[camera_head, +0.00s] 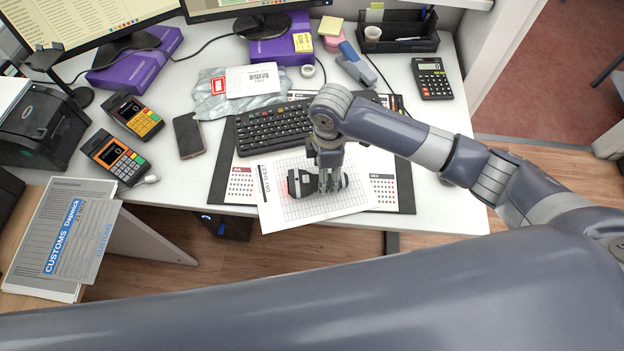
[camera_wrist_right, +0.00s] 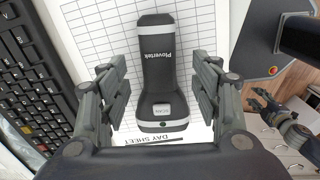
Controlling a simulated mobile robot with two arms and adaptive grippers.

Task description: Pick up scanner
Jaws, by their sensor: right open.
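The scanner (camera_wrist_right: 156,60), black with white bands and the word Plovertek, lies on a gridded day sheet (camera_head: 277,210) on the desk. In the head view the scanner (camera_head: 301,183) is partly hidden by my right gripper (camera_head: 329,184), which points down over it. In the right wrist view my right gripper (camera_wrist_right: 160,88) is open, with one finger on each side of the scanner and a gap showing on both sides.
A keyboard (camera_head: 272,127) lies just behind the sheet. Two card terminals (camera_head: 115,155) and a phone (camera_head: 188,135) lie to the left. A stapler (camera_head: 356,66), a calculator (camera_head: 432,78) and a black organizer (camera_head: 402,38) stand behind. The desk's front right corner is clear.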

